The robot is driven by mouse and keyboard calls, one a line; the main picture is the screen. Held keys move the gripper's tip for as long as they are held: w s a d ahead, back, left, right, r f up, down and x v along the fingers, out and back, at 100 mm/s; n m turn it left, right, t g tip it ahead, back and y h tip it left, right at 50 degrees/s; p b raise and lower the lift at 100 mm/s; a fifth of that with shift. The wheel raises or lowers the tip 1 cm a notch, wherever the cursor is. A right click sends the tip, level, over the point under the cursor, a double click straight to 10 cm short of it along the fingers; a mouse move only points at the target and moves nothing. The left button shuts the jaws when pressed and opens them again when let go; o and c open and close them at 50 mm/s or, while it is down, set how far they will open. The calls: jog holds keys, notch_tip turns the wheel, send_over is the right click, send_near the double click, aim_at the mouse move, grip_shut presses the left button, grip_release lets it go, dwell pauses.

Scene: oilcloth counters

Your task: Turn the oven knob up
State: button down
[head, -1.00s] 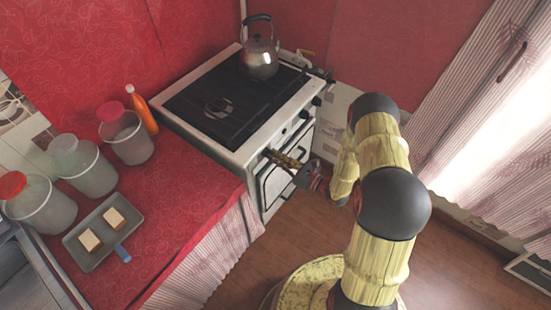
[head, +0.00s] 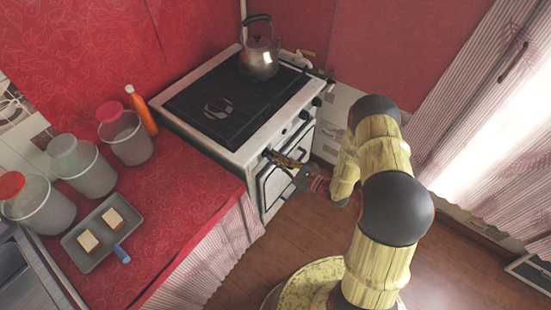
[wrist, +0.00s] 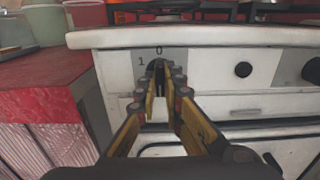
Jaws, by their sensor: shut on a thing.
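The oven (head: 240,152) is a white cooker with a dark hob on top, seen in the head view. Its white front panel fills the wrist view (wrist: 207,68). The oven knob (wrist: 156,64) is dark and sits at the panel's left, beneath the marks 0 and 1. My gripper (wrist: 158,76) has its yellow-and-black fingers closed around the knob, hiding most of it. In the head view my gripper (head: 270,154) reaches the front left of the cooker. The knob's exact angle cannot be read.
A metal kettle (head: 259,62) stands at the hob's back. Other dark knobs, one of them clear in the wrist view (wrist: 243,69), lie to the right. The red counter (head: 185,215) on the left holds jars, an orange bottle (head: 142,110) and a tray (head: 92,262). The floor is clear.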

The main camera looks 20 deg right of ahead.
jog(key=c, duration=1.9)
grip_release()
jog(key=shift+d, duration=0.1)
jog(key=v, duration=1.2)
jog(key=shift+f, duration=0.15)
